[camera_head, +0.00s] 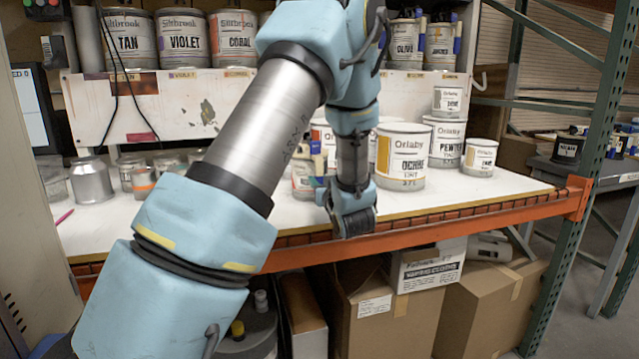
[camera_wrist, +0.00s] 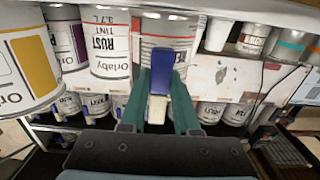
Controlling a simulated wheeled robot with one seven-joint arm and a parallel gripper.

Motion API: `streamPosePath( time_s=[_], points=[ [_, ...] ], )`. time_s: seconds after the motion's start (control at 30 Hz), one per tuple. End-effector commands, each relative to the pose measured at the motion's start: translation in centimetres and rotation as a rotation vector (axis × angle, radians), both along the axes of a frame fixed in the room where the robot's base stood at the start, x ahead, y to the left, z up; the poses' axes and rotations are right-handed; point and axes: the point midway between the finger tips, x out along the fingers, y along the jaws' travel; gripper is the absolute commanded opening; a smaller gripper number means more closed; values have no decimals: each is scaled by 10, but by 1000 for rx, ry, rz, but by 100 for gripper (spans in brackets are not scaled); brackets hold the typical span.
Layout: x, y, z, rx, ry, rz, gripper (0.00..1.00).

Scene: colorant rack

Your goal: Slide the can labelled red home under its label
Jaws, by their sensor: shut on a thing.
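In the wrist view, which looks upside down, my gripper (camera_wrist: 160,92) is closed on a blue and cream piece (camera_wrist: 172,80). Right behind that piece is a white Orlaby can (camera_wrist: 166,38) with a red stripe. I cannot tell whether the piece is fixed to it, and its colour name is partly covered. In the head view my gripper (camera_head: 352,215) is low at the table front, its fingertips hidden. Just left of my wrist stands a small can (camera_head: 303,178) with a blue and cream piece at its top. No label reading red is legible in either view.
The ochre can (camera_head: 400,165) stands close right of my wrist, with the pewter can (camera_head: 445,150) behind it. A metal jar (camera_head: 92,182) stands at left. The upper shelf (camera_head: 180,105) holds several labelled cans. Bare white tabletop (camera_head: 480,193) shows at front right.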

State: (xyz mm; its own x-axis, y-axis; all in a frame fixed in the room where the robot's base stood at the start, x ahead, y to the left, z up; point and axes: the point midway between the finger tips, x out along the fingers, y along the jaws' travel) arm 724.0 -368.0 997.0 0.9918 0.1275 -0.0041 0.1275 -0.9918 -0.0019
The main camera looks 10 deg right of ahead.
Motion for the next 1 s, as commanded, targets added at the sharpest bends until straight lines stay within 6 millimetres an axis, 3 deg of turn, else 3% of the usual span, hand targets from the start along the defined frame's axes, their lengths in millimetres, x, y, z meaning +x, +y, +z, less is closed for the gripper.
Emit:
streamPosePath(
  time_s=[1.0],
  points=[
    [1,0,29,-3,-10,1,0]
  ],
)
